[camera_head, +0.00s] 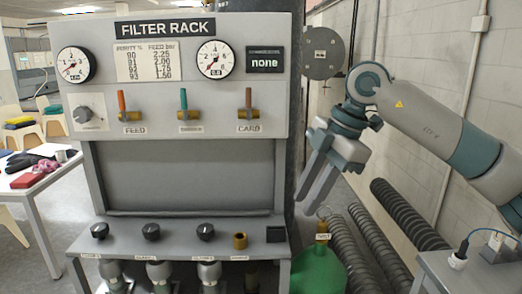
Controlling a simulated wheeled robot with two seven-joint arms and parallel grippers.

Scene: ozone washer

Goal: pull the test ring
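The test ring (323,211) is a thin ring standing on top of a brass valve with a small label that seems to read TEST (322,237). The valve sits on the neck of a green bottle (319,269) at the right of the filter rack. My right gripper (309,204) points down and left, with its fingertips close to the ring, just above and left of it in the picture. Its two fingers are apart with nothing visible between them. Whether a fingertip touches the ring I cannot tell. My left gripper is not in view.
The filter rack (180,172) fills the middle and left, with gauges, FEED and CARD levers, and knobs on its front ledge. Ribbed hoses (378,240) lie along the right wall. A grey table (470,275) stands at the lower right. A white table (40,185) is at far left.

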